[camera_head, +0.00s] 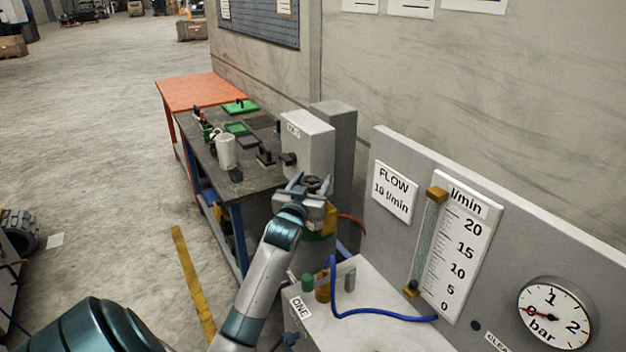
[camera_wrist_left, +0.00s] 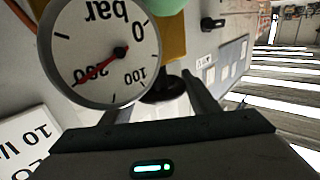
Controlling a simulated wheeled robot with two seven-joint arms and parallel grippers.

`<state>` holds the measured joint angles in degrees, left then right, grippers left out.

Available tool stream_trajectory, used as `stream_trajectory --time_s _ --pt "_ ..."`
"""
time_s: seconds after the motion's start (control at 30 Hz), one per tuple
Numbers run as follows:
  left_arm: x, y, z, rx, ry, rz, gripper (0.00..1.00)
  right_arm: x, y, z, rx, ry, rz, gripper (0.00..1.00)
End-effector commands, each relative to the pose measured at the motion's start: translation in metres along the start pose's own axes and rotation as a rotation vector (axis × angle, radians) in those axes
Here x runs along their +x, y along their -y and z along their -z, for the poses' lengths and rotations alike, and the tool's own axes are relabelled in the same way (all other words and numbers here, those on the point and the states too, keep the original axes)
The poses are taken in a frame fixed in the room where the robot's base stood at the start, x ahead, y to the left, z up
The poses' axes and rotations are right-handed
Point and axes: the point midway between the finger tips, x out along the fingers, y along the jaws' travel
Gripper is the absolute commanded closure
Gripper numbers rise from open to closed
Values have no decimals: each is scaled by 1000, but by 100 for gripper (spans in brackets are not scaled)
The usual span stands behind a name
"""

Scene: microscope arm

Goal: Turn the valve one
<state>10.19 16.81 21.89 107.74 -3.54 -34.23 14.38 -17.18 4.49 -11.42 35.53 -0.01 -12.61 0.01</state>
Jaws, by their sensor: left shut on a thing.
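My left gripper (camera_head: 312,184) is shut around a small black valve handwheel (camera_head: 317,181), above a brass-yellow fitting (camera_head: 330,216) on a green-necked part. In the left wrist view the handwheel (camera_wrist_left: 165,88) sits between the two fingers of the left gripper (camera_wrist_left: 153,100). A round pressure gauge (camera_wrist_left: 98,52) marked in bar appears upside down beside it, its red needle near 200. A label reading ONE (camera_head: 300,306) is on the white box at the lower middle. My right gripper is not in view.
A grey panel holds a FLOW 10 l/min sign (camera_head: 393,193), a flow tube scale (camera_head: 460,248) and a bar gauge (camera_head: 556,314). A blue hose (camera_head: 385,313) runs across the white box (camera_head: 375,335). A dark workbench (camera_head: 205,160) with tools stands behind; floor at left is open.

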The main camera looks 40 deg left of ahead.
Motion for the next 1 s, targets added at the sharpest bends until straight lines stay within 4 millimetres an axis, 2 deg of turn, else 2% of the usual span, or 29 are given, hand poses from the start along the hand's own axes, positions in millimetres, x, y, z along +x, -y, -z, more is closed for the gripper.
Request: stream_trajectory --time_s 0.23,0.27,0.33,0.77,1.0 --pt "0 1 3 1 -5 1 68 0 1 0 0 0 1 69" --pt "0 1 3 1 -5 1 43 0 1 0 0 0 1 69" --pt "0 0 2 1 -5 0 27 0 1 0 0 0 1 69" --pt "-3 0 0 0 -1 -1 27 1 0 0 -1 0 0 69" --pt "-22 0 -2 1 -1 -2 27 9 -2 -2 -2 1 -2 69"
